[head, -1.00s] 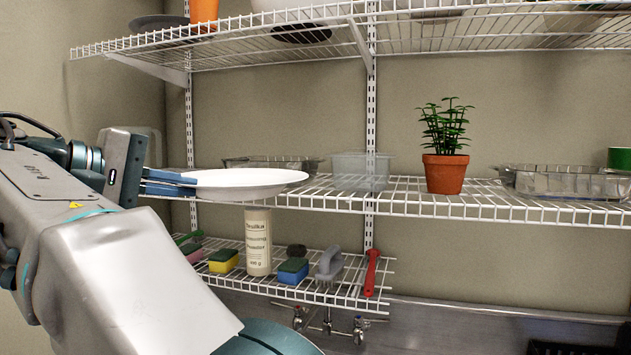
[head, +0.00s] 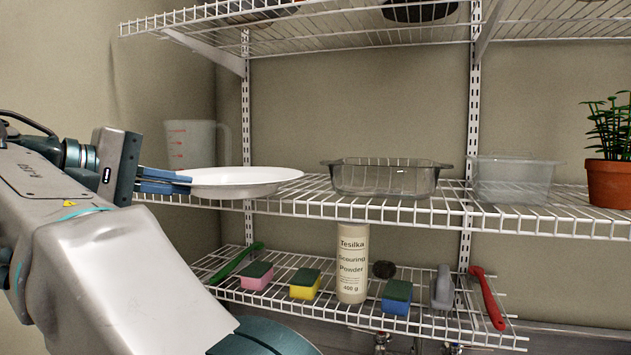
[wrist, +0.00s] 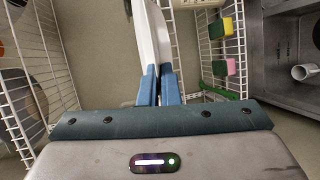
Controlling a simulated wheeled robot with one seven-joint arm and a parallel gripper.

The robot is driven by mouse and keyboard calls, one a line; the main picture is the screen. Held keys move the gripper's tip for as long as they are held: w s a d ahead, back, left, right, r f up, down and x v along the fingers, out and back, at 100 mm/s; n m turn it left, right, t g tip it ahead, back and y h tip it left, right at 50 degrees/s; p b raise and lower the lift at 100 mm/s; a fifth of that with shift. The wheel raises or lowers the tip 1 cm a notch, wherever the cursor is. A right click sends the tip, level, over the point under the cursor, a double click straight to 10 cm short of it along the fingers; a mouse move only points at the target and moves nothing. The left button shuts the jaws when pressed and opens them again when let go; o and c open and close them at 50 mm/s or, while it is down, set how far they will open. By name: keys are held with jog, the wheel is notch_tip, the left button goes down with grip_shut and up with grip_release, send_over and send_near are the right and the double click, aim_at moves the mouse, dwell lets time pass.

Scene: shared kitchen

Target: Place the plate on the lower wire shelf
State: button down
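My gripper (head: 188,181) is shut on the near left rim of a white plate (head: 245,181). The plate is roughly level in the head view, overlapping the left end of the middle wire shelf (head: 420,206); I cannot tell whether it touches the wires. In the wrist view my blue fingers (wrist: 160,85) pinch the plate (wrist: 150,35), seen nearly edge-on. A smaller wire shelf (head: 330,299) hangs below, and another wire shelf (head: 360,35) is above.
A measuring jug (head: 196,143) stands behind the plate. A glass dish (head: 385,180), a clear container (head: 512,180) and a potted plant (head: 609,182) stand to the right. A scouring powder bottle (head: 352,262), sponges and brushes occupy the bottom shelf. Bare wires show between plate and dish.

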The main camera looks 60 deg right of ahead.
aim_at(237, 177)
jog(key=w+d+p, duration=0.1)
jog(key=d, duration=0.3)
jog(key=w+d+p, duration=0.1)
jog(key=d, duration=0.4)
jog(key=w+d+p, duration=0.1)
jog(key=d, duration=0.3)
jog(key=shift+w+d+r, duration=0.15)
jog(key=shift+w+d, duration=0.15)
jog(key=shift+w, duration=0.1)
jog(key=d, duration=0.1)
jog(key=d+p, duration=0.1)
jog(key=d, duration=0.1)
jog(key=shift+w+r, duration=0.1)
jog(key=shift+w, duration=0.3)
jog(key=shift+w+d+f, duration=0.2)
jog(key=shift+d+f, duration=0.25)
jog(key=shift+f, duration=0.3)
jog(key=shift+s+a+f, duration=0.1)
jog(key=shift+a+f, duration=0.05)
jog(key=shift+a, duration=0.1)
jog(key=shift+d+f, duration=0.1)
jog(key=shift+f, duration=0.05)
jog(key=c, duration=2)
grip_release()
jog(key=shift+o, duration=0.3)
